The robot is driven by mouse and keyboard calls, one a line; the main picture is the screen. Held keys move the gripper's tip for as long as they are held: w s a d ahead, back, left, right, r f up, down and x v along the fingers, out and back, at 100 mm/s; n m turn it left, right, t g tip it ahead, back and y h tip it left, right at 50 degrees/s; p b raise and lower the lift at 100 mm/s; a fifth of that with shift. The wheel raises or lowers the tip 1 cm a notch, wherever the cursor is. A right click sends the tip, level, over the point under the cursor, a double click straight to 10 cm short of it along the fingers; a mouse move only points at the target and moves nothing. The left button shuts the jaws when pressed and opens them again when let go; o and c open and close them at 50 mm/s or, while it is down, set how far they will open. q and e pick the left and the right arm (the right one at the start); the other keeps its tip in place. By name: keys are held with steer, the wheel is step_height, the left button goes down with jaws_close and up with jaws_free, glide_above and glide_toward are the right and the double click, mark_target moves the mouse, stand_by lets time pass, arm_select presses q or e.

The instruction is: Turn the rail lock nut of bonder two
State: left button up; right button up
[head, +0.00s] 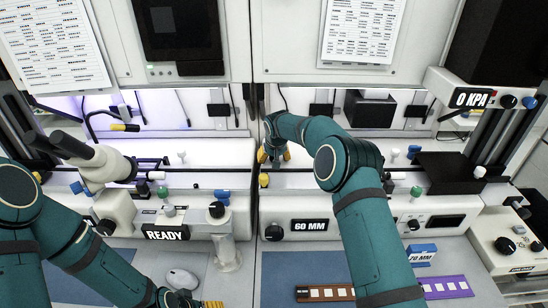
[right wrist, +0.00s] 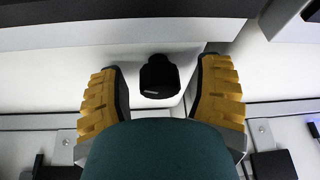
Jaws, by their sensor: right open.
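My right gripper (head: 274,156) is over the left end of the rail area on the white bonder labelled 60 MM (head: 311,225). In the right wrist view the right gripper (right wrist: 158,95) is open, with its yellow ribbed fingers on either side of a black nut-like knob (right wrist: 158,77) on a white surface. A gap shows on both sides of the knob. Whether this is the rail lock nut, I cannot tell; the head view hides it behind the gripper. My left gripper (head: 212,304) shows only its yellow tip at the bottom edge.
The left bonder carries a READY sign (head: 165,233) and a microscope (head: 95,160). A brown strip (head: 325,294), a purple strip (head: 447,287) and a blue 70 MM block (head: 422,254) lie in front.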

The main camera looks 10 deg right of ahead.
jaws_close()
steer(key=shift+n, duration=0.3)
steer(key=n+y, duration=0.1)
steer(key=n, duration=0.3)
steer(key=shift+g+y, duration=0.3)
steer(key=shift+y, duration=0.1)
jaws_free()
